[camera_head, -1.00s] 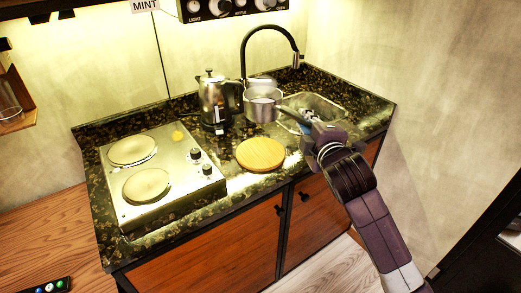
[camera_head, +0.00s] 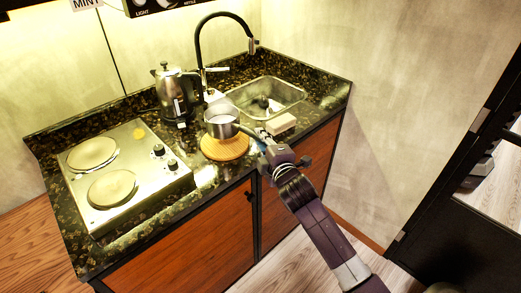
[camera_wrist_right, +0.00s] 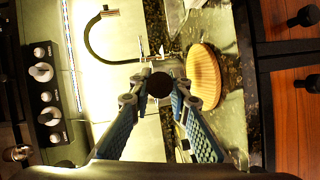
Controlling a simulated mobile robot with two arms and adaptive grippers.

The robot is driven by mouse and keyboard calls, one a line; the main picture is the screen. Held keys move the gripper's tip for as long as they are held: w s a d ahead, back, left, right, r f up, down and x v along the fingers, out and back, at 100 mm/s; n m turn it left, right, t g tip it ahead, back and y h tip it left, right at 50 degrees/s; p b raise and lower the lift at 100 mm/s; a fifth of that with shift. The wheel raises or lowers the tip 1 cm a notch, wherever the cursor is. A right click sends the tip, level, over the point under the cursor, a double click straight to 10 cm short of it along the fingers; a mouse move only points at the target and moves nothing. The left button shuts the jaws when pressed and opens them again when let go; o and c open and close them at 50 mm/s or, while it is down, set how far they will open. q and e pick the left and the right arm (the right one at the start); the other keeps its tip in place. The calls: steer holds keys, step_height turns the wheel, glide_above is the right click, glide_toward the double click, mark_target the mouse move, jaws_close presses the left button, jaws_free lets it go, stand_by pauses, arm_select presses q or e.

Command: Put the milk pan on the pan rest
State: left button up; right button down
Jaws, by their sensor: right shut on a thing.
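The milk pan (camera_head: 221,123) is a small silver pot, upright, with its handle toward my right gripper. My right gripper (camera_head: 262,140) is shut on the handle, whose dark round end (camera_wrist_right: 160,85) shows between the blue-padded fingers in the right wrist view. The pan rest is a round wooden disc (camera_head: 225,151) on the dark counter; it also shows in the right wrist view (camera_wrist_right: 206,80). In the head view the pan overlaps the back of the disc. I cannot tell whether it touches it. My left gripper is out of view.
A steel kettle (camera_head: 176,93) stands behind the pan to the left, near the black tap (camera_head: 198,50). The sink (camera_head: 268,93) is behind right, with a pale block (camera_head: 281,123) at its front. A two-plate hob (camera_head: 128,170) is at left.

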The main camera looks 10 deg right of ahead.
step_height(320, 180, down, 4)
steer(key=shift+f, duration=0.2)
stand_by(0.3)
steer(key=c, duration=2.2)
jaws_free()
steer(key=shift+f, duration=0.35)
steer(key=shift+c, duration=0.2)
steer(key=o, duration=0.4)
steer(key=shift+s, duration=0.1)
steer(key=shift+r, duration=0.1)
steer(key=b+v, duration=0.1)
steer(key=v, duration=1.1)
steer(key=shift+r, duration=0.1)
